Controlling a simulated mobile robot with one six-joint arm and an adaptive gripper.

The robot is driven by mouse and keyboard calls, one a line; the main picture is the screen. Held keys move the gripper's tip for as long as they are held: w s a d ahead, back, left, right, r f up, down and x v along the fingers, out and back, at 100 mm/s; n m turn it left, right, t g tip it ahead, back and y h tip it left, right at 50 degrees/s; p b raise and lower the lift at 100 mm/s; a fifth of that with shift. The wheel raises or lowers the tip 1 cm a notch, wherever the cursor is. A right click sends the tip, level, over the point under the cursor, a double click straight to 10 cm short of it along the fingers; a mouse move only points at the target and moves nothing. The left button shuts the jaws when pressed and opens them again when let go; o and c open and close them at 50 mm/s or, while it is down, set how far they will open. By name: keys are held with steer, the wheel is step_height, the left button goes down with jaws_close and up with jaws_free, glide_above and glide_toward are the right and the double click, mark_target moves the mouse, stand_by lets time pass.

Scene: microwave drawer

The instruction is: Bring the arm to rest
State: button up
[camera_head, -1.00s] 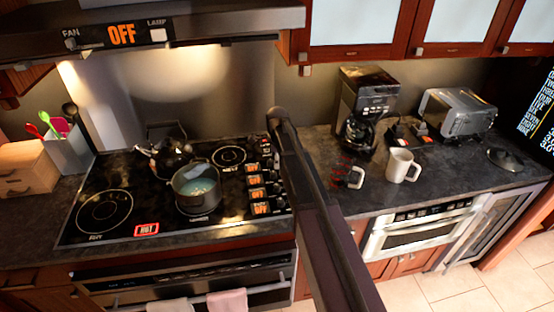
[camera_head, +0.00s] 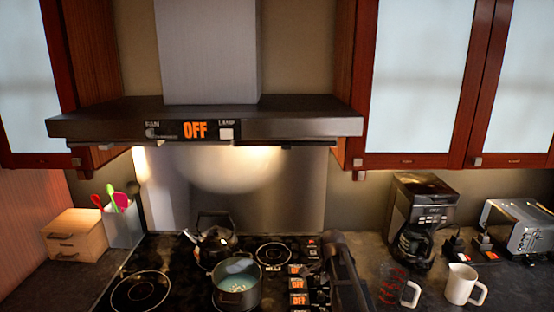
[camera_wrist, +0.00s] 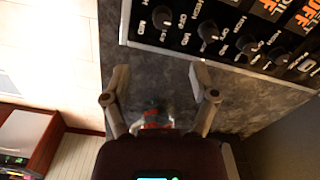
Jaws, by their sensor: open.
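My gripper (camera_wrist: 159,70) is open in the wrist view, its two fingers spread apart with nothing held between the tips. It hangs over the dark countertop (camera_wrist: 160,45) beside the row of stove knobs (camera_wrist: 210,32). A clear cup with red marks (camera_wrist: 153,116) shows low between the fingers, partly hidden by the gripper body; whether they touch is unclear. In the head view, my arm (camera_head: 347,278) reaches up at the right end of the stove, and the gripper itself is not clearly seen.
A pot (camera_head: 236,287) and a kettle (camera_head: 213,243) stand on the stove (camera_head: 190,268). Right of my arm are the red-marked cup (camera_head: 391,288), a white mug (camera_head: 463,284), a coffee maker (camera_head: 421,215) and a toaster (camera_head: 518,228). The range hood (camera_head: 290,120) hangs above.

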steer(key=s+f+n+b, duration=0.2)
steer(key=s+n, duration=0.5)
steer(key=s, duration=0.2)
steer(key=s+f+n+b, duration=0.1)
steer(key=s+f+n, duration=0.1)
steer(key=s+n, duration=0.5)
steer(key=shift+s+b, duration=0.4)
steer(key=shift+s, duration=0.65)
steer(key=shift+w, duration=0.1)
stand_by(1.6)
